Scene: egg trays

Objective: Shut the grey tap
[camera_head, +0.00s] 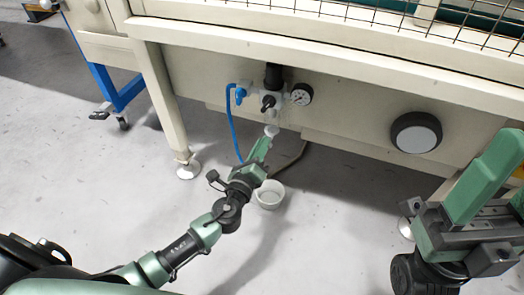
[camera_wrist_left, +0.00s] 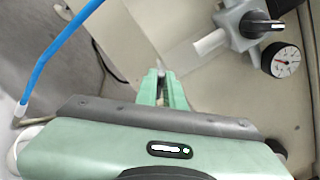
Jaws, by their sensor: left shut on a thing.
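A pale grey tap piece (camera_head: 271,130) hangs below the valve block under the cream cabinet. My left gripper (camera_head: 263,146) reaches up to it in the head view, its fingers closed on it at their tips. In the left wrist view the green fingers (camera_wrist_left: 163,84) stand close together, with a small grey part (camera_wrist_left: 161,72) between their ends. The hold is too small to see in detail. My right gripper (camera_head: 485,205) is at the right edge, away from the valves; its fingertips are not clearly shown.
The valve block carries a blue tap (camera_head: 240,93) with a blue hose (camera_head: 231,125), a black knob (camera_head: 268,102) and a gauge (camera_head: 301,94). A white cup (camera_head: 269,194) stands on the floor below. A cabinet leg (camera_head: 163,110) is left; a round black-rimmed disc (camera_head: 416,133) is right.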

